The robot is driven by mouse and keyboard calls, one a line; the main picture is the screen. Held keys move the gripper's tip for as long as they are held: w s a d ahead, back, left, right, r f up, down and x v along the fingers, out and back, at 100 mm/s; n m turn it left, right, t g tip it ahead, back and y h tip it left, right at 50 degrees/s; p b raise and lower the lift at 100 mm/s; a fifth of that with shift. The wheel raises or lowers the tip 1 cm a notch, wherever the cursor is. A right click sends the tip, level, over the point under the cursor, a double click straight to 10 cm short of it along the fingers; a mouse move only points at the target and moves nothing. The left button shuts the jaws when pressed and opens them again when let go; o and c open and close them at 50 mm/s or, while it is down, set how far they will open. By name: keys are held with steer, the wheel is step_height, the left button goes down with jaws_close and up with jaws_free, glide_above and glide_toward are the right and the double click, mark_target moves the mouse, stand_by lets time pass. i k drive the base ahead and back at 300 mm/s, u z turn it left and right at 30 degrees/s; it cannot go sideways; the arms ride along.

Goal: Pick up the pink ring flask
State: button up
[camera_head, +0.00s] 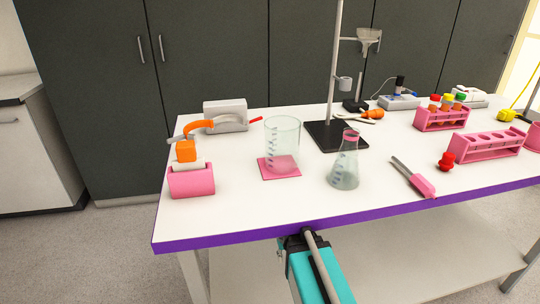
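The pink ring flask (345,172) is a clear conical flask with a pink ring around its neck. It stands upright on the white table (250,208), near the front edge and right of the middle. Nothing touches it, and it looks empty. A teal part of my arm shows at the bottom centre, below the table's front edge and short of the flask. I make out no gripper fingers in this view.
A clear beaker (282,145) on a pink mat (266,173) stands left of the flask. A black stand base (338,136) with a tall rod is close behind. A pink-handled tool (420,184) lies right. Pink tube racks (486,147) stand farther right. The table's front edge is purple.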

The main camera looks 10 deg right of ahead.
mark_target(343, 174)
steer(key=z, duration=0.7)
steer(key=k, duration=1.4)
steer(key=u, duration=0.1)
